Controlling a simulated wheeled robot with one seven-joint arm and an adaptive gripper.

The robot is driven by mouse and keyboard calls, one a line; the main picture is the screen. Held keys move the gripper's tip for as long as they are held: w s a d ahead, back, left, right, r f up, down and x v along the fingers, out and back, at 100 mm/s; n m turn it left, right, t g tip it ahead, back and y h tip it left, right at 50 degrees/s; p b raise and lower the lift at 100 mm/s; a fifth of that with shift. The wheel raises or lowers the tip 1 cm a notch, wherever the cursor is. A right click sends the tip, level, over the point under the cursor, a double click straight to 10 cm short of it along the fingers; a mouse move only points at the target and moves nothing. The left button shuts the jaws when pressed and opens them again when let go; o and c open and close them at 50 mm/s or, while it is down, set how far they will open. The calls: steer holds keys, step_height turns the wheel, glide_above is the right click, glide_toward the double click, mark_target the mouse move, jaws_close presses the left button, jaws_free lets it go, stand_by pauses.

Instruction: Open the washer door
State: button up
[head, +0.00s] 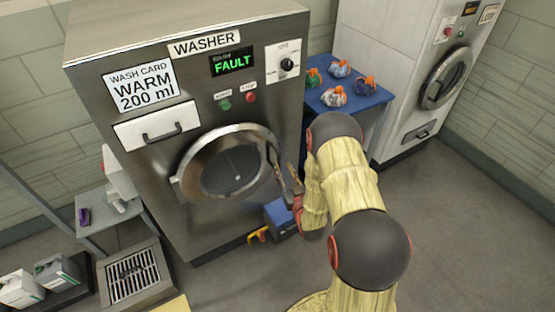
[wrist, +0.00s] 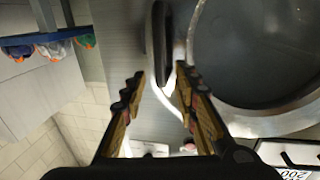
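The washer (head: 200,72) is a steel cabinet with a green FAULT display. Its round glass door (head: 228,165) has a silver ring and looks shut or nearly so. In the wrist view the door (wrist: 262,50) fills the right side, and a dark upright handle (wrist: 160,45) stands at its edge. My gripper (head: 285,172) is at the door's right edge in the head view. In the wrist view my gripper (wrist: 161,76) is open, with a finger on each side of the handle and gaps showing. Whether the handle lies fully between the fingertips is unclear. My arm partly hides the area right of the door.
A blue table (head: 345,105) with several tied bags stands right of the washer, and a white machine (head: 405,60) beyond it. Shelf (head: 108,210) and grate (head: 135,276) are left.

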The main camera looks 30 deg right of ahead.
mark_target(279, 160)
steer(key=shift+w+d+b, duration=0.15)
steer(key=shift+w+b, duration=0.05)
steer(key=shift+w, duration=0.85)
steer(key=shift+w+d+b, duration=0.2)
steer(key=shift+w+b, duration=0.05)
steer(key=shift+w, duration=0.8)
steer(key=shift+w+d+b, duration=0.15)
steer(key=shift+w+b, duration=0.05)
steer(key=shift+w, duration=0.85)
steer(key=shift+c, duration=1)
jaws_close()
